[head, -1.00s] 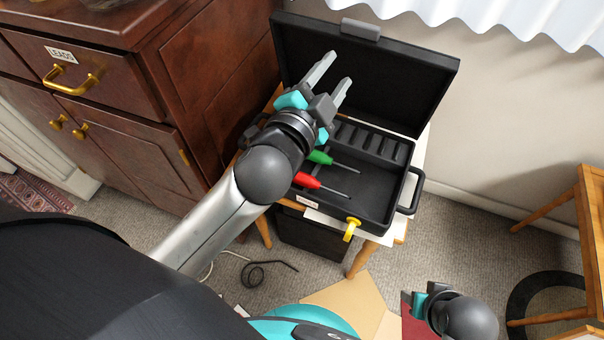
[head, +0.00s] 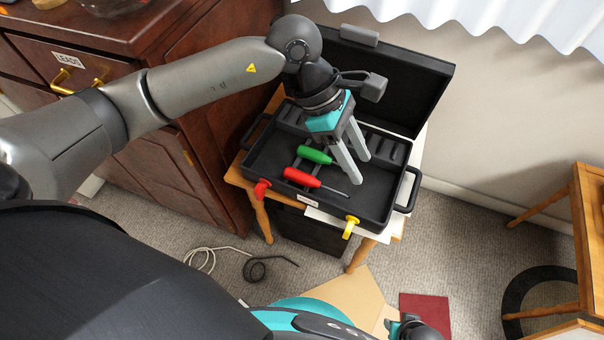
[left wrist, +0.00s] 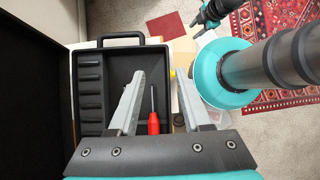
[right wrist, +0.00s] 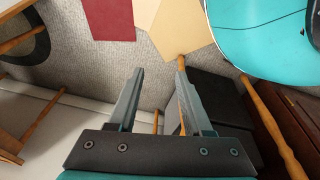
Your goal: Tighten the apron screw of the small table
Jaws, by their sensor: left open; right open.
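A red-handled screwdriver (head: 302,178) and a green-handled screwdriver (head: 315,155) lie in the open black tool case (head: 375,208). The red one also shows between the fingers in the left wrist view (left wrist: 153,122). My left gripper (head: 358,170) is open, pointing down over the case, its fingers just right of the handles; nothing is between them that I can tell. My right gripper (head: 406,326) is low at the bottom edge; the right wrist view shows it open and empty (right wrist: 160,72). A wooden table (head: 575,225) stands at the right. No apron screw is discernible.
The case rests on a wooden stand (head: 232,178), its lid (head: 400,90) raised behind. A dark wooden cabinet (head: 160,190) is left. Cables (head: 258,268) lie on the carpet.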

